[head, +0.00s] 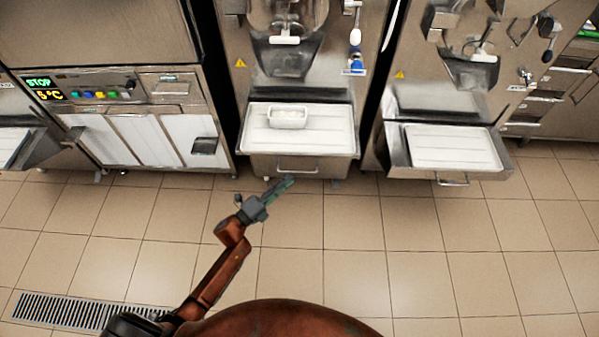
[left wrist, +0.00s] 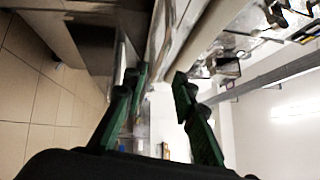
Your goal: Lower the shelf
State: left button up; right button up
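The shelf (head: 258,164) of the middle freezer sticks out at the front of the machine, with a white panel on top and a metal bar handle (head: 297,169) on its front. My left gripper (head: 287,184) is just in front of and below this shelf's front, near the handle; I cannot tell whether it touches. In the left wrist view its two green fingers (left wrist: 160,78) stand apart with nothing seen between them, so it is open. A second shelf (head: 393,158) with its own handle (head: 452,182) projects from the right freezer. My right gripper is not in view.
A small white tub (head: 288,117) stands on the middle shelf. A steel unit with a lit display (head: 38,83) and white panels is at the left. The tiled floor in front is clear, with a drain grate (head: 75,311) at lower left.

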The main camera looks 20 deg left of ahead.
aim_at(298, 172)
pick_arm(q)
jog(key=b+x, duration=0.1)
jog(key=x, duration=0.5)
jog(key=shift+w+f, duration=0.1)
jog(key=shift+f, duration=0.05)
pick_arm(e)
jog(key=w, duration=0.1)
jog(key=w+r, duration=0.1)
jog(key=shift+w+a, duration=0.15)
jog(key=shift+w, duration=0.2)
pick_arm(q)
grip_shut()
